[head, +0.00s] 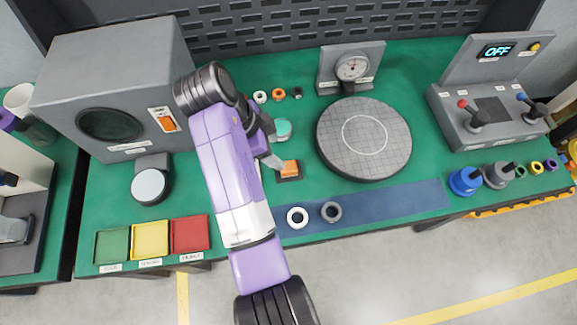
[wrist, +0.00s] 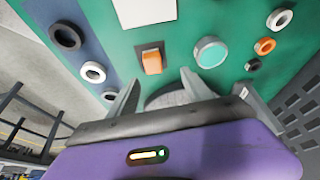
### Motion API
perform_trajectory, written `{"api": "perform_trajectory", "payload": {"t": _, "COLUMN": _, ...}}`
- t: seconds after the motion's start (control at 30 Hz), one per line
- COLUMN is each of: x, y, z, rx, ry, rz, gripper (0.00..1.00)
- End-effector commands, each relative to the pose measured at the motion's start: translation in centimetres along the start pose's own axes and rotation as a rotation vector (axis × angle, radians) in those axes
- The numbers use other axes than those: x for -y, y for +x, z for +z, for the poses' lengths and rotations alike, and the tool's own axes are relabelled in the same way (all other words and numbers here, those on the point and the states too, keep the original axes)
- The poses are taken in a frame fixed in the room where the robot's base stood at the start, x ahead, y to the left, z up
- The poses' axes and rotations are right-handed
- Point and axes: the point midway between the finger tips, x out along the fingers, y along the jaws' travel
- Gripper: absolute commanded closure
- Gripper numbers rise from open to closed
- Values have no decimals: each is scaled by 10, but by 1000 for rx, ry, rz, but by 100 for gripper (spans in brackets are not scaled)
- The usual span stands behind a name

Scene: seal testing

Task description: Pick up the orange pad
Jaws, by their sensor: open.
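The orange pad (head: 290,167) is a small block on a dark square base on the green bench, left of the large round grey plate. In the wrist view the orange pad (wrist: 152,62) lies just beyond my fingertips. My gripper (head: 277,162) is open and its fingers are at the left side of the pad in the head view. In the wrist view my gripper (wrist: 161,77) shows two spread grey fingers with nothing held between them. I cannot tell the exact height of the fingers above the bench.
A teal round piece (head: 282,128) stands behind the pad. The round plate (head: 364,163) is to the right. Red, yellow and green trays (head: 112,246) are front left.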

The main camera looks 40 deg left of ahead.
Motion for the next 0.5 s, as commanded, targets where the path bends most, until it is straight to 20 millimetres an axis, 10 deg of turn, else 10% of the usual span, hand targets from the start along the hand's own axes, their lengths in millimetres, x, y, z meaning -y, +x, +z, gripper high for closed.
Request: {"api": "perform_trajectory", "payload": {"t": 0.5, "x": -14, "y": 46, "z": -2, "rx": -3, "ry": 54, "rz": 47, "gripper": 42}}
